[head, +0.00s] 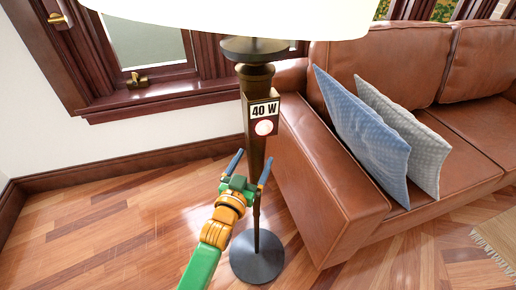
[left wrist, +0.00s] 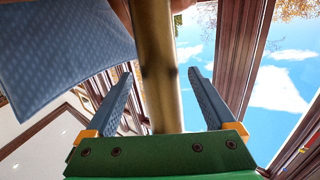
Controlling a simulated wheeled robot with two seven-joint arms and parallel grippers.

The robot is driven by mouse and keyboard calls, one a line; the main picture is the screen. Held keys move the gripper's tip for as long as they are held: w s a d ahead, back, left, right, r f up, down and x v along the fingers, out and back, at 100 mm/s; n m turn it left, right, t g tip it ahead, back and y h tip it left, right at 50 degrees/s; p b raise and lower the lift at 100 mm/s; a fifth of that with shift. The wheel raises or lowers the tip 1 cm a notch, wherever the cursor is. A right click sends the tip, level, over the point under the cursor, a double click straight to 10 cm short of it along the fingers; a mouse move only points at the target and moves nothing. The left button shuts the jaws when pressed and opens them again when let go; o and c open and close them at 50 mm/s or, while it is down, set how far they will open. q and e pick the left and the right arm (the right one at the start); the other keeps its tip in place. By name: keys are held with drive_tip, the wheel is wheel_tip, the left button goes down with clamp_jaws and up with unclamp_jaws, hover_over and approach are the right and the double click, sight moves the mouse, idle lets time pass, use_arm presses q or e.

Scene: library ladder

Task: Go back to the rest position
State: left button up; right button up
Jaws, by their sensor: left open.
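My left gripper (head: 250,168) is in the middle of the head view, on the end of my green and orange arm. Its two blue fingers are spread apart, one on each side of the floor lamp's dark pole (head: 256,125). In the left wrist view the fingers (left wrist: 160,98) are open and the brassy pole (left wrist: 156,60) runs between them, with a gap on either side. The lamp carries a "40 W" label (head: 264,109) with a red and white round button (head: 264,128) below it. My right gripper is not in view.
The lamp has a round dark base (head: 257,262) on the wood floor and a wide white shade (head: 230,15) above. A brown leather sofa (head: 330,195) with two cushions (head: 365,125) stands close on the right. A window (head: 145,45) is behind. The floor at left is clear.

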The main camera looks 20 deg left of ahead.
use_arm(q)
drive_tip(key=shift+s, duration=0.8)
drive_tip(key=s+d+f+g, duration=0.1)
drive_tip(key=s+f+g, duration=0.25)
drive_tip(key=f, duration=1.05)
drive_tip(key=s+a+f+m+g, duration=0.1)
drive_tip(key=s+f+g, duration=0.8)
drive_tip(key=s+f, duration=1.25)
drive_tip(key=s+a+f+g, duration=0.2)
drive_tip(key=s+f, duration=0.1)
drive_tip(key=s, duration=0.4)
drive_tip(key=s+a+f+g, duration=0.2)
drive_tip(key=s+f, duration=0.1)
drive_tip(key=s, duration=0.4)
wheel_tip(320, 180, up, 18)
drive_tip(key=p, duration=1.8)
drive_tip(key=shift+s+d+m+y, duration=0.2)
drive_tip(key=shift+s+m+y, duration=0.05)
drive_tip(key=shift+m+y, duration=0.05)
